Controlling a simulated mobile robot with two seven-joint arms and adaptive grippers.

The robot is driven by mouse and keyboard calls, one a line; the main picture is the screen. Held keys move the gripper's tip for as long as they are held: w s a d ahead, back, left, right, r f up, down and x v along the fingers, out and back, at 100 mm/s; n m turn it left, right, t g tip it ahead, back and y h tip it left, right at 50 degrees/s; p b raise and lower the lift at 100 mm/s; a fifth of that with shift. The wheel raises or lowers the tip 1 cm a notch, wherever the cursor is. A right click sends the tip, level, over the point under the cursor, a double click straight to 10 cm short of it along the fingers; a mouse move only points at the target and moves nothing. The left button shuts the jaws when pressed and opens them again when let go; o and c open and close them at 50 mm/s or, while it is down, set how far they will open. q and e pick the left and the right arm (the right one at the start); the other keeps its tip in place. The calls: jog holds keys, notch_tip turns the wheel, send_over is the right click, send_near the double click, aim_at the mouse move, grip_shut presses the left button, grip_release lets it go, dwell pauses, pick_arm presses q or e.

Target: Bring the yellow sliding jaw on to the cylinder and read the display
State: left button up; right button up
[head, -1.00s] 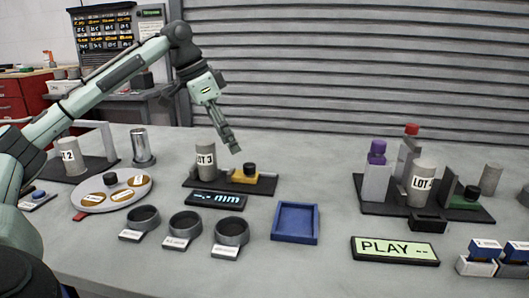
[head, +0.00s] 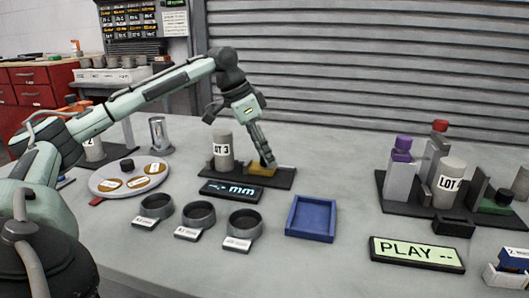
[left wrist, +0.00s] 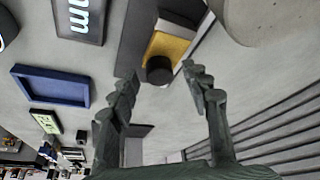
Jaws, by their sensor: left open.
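The yellow sliding jaw (head: 257,168) sits on a dark base right of the grey LOT 3 cylinder (head: 223,150), with a gap between them. The yellow jaw (left wrist: 170,47) with its black knob (left wrist: 159,70) also shows in the left wrist view. My left gripper (head: 269,164) is over the jaw, pointing down. In the wrist view its open fingers (left wrist: 160,74) lie either side of the knob; contact cannot be told. In the head view the fingers hide the knob. The display (head: 231,191) in front of the base shows dashes and "mm". My right gripper is not in view.
Several dark rings (head: 199,216) and a blue tray (head: 311,217) stand in front. A round plate (head: 130,177) lies left. Table between the jaw's base and the LOT 4 stand is clear.

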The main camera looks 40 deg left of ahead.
aim_at(257, 165)
pick_arm(q)
jog(key=shift+c, duration=0.6)
grip_shut()
jog(key=shift+s+a, duration=0.45)
jog(key=shift+a, duration=0.4)
jog(key=shift+s+a, duration=0.45)
jog(key=shift+a, duration=0.35)
jog(key=shift+o, duration=0.6)
grip_release()
jog(key=shift+r, duration=0.1)
